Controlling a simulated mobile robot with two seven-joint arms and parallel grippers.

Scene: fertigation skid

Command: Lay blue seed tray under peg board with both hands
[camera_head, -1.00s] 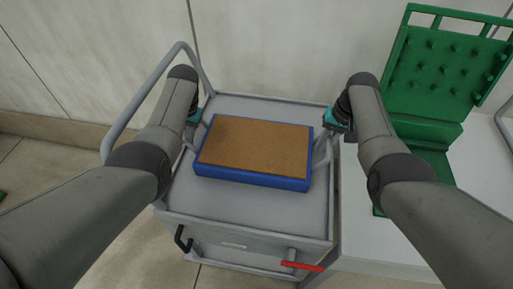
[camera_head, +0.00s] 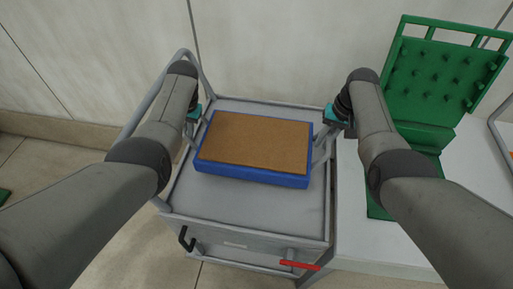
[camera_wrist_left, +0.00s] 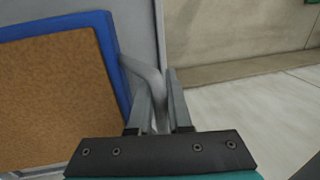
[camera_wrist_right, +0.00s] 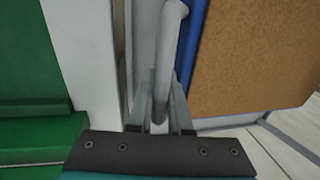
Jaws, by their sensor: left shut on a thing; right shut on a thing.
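The blue seed tray (camera_head: 250,174), filled with a flat brown layer, is level over the grey cart top; I cannot tell whether it touches it. Its blue rim also shows in the left wrist view (camera_wrist_left: 113,62) and the right wrist view (camera_wrist_right: 190,55). My left gripper (camera_head: 190,132) is shut on the tray's grey left handle (camera_wrist_left: 143,70). My right gripper (camera_head: 328,135) is shut on the grey right handle (camera_wrist_right: 170,40). The green peg board (camera_head: 433,75) leans back, upright, to the right of the tray, with several pegs on its face.
The grey cart (camera_head: 250,215) has a rail on its left and a red lever (camera_head: 300,265) low in front. A white table (camera_head: 400,240) adjoins it on the right and carries the peg board's green base (camera_head: 378,205). A pale wall (camera_head: 270,50) closes the back.

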